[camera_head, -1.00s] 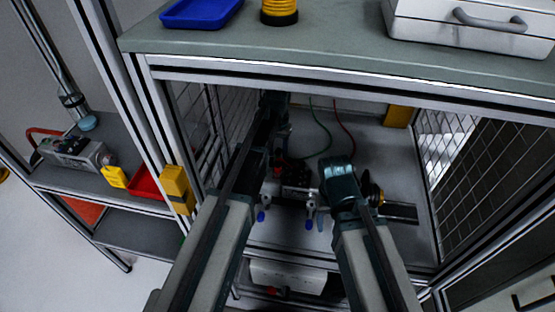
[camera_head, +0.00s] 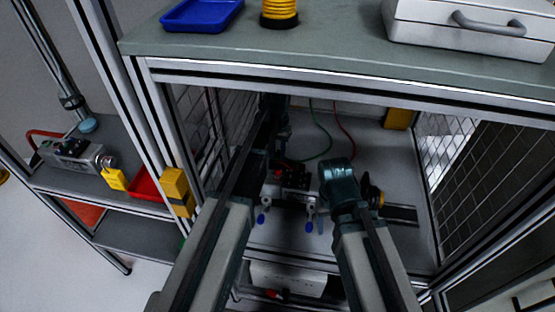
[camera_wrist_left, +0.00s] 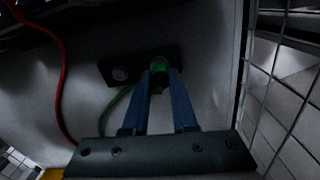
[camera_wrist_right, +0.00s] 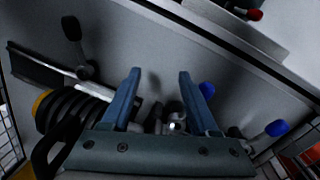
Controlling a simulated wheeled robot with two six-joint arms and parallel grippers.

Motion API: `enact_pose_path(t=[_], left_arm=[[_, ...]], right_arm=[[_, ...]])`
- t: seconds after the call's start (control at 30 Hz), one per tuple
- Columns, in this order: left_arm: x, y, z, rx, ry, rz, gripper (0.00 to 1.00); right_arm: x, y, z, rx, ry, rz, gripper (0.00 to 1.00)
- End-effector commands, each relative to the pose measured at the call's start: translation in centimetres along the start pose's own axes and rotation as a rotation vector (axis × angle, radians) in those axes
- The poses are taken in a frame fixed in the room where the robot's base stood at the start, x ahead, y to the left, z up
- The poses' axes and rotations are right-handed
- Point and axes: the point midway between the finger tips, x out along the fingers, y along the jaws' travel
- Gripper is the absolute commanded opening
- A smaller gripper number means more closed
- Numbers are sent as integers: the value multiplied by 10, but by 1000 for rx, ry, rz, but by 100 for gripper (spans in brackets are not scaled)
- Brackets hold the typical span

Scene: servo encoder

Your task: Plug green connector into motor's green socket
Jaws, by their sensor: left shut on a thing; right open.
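My left gripper (camera_wrist_left: 159,80) is shut on the green connector (camera_wrist_left: 159,65), with its green cable (camera_wrist_left: 118,101) trailing to the left. The connector is up against a dark socket plate (camera_wrist_left: 140,66) on the pale wall or floor behind it. A round grey socket (camera_wrist_left: 119,73) shows on the plate left of the connector. The fingers hide part of the connector, so I cannot tell how deep it sits. In the head view, the left arm reaches far into the enclosure and its fingertips are hidden. My right gripper (camera_wrist_right: 160,73) is open and empty, near a shiny metal cylinder (camera_wrist_right: 174,117).
A red cable (camera_head: 345,135) hangs at the enclosure's back. Clamps with blue tips (camera_head: 309,227) stand at the front. A ribbed black part (camera_wrist_right: 75,110) is beside the right gripper. Mesh walls (camera_head: 465,170) and a top shelf edge (camera_head: 340,80) bound the space.

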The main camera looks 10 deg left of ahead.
Motion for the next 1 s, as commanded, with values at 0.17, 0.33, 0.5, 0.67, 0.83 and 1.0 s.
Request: enact_pose_path(t=[0.17,0.33,0.5,0.67,0.83,1.0], left_arm=[[-1,0,0,0,0,0,0],[-5,0,0,0,0,0,0],[-13,0,0,0,0,0,0],[-21,0,0,0,0,0,0],[-29,0,0,0,0,0,0],[-37,0,0,0,0,0,0]], right_arm=[[-1,0,0,0,0,0,61],[-5,0,0,0,0,0,61],[-13,1,1,0,0,0,61],[-21,2,1,0,0,0,61],[-29,3,2,0,0,0,61],[-37,4,2,0,0,0,61]])
